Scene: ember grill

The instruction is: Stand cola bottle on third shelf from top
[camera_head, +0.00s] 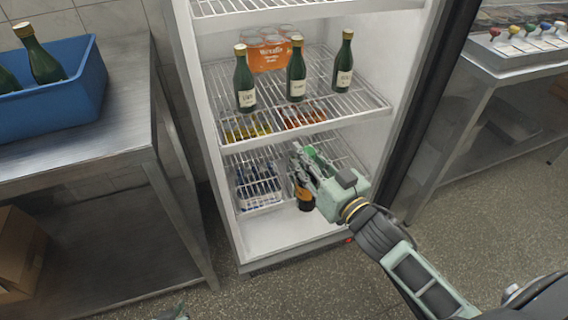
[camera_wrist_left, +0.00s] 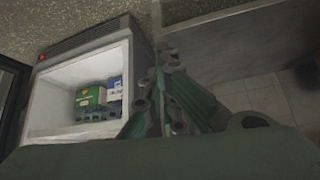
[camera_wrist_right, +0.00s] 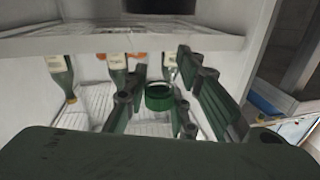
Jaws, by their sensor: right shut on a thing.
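The cola bottle (camera_head: 305,199) is dark with an orange label and hangs below my right gripper (camera_head: 304,165) at the open fridge's lower part. My right gripper is shut on it. In the right wrist view a green cap (camera_wrist_right: 158,98) shows between the fingers. The gripper hides much of the bottle, and I cannot tell whether its base touches anything. The lower wire shelf (camera_head: 245,163) lies behind the gripper, below the shelf (camera_head: 352,104) with green bottles. My left gripper (camera_wrist_left: 160,85) looks shut and empty in the left wrist view, outside the fridge.
Several green bottles (camera_head: 297,75) and an orange pack (camera_head: 268,54) stand on the shelf above. Blue packed goods (camera_head: 257,184) are at the lower left. The open fridge door (camera_head: 432,100) is at the right. A steel table (camera_head: 95,112) with a blue crate (camera_head: 88,92) stands left.

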